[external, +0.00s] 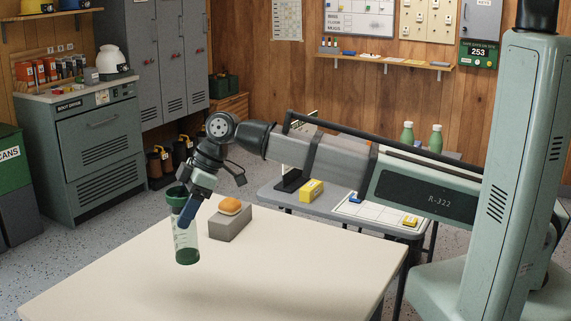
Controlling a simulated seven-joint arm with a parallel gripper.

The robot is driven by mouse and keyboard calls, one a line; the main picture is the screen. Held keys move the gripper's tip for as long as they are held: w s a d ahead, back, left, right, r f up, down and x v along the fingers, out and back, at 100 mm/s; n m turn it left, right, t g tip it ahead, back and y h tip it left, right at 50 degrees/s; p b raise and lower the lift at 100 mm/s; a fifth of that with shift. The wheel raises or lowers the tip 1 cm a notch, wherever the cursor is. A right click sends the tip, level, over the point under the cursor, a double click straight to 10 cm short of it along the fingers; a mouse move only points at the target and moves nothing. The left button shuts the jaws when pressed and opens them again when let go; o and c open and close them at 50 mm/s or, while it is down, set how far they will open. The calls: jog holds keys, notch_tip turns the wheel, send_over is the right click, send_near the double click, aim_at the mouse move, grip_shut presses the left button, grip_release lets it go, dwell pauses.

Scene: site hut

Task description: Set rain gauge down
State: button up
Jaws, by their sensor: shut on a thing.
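The rain gauge (187,244) is a clear cylinder with a dark green rim at the top and a green base. It is upright over the left part of the cream table (290,270). My gripper (186,220) is shut on the gauge at its upper middle, and a blue finger covers part of its side. I cannot tell for certain from this view whether the base touches the table.
A grey block (231,224) with an orange bun-like thing (230,206) on top stands just right of the gauge. The table's front and right are clear.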

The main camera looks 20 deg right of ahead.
aim_at(188, 247)
jog(key=shift+f, duration=4.95)
jog(key=o, duration=1.3)
jog(key=shift+o, duration=0.2)
jog(key=v, duration=1.2)
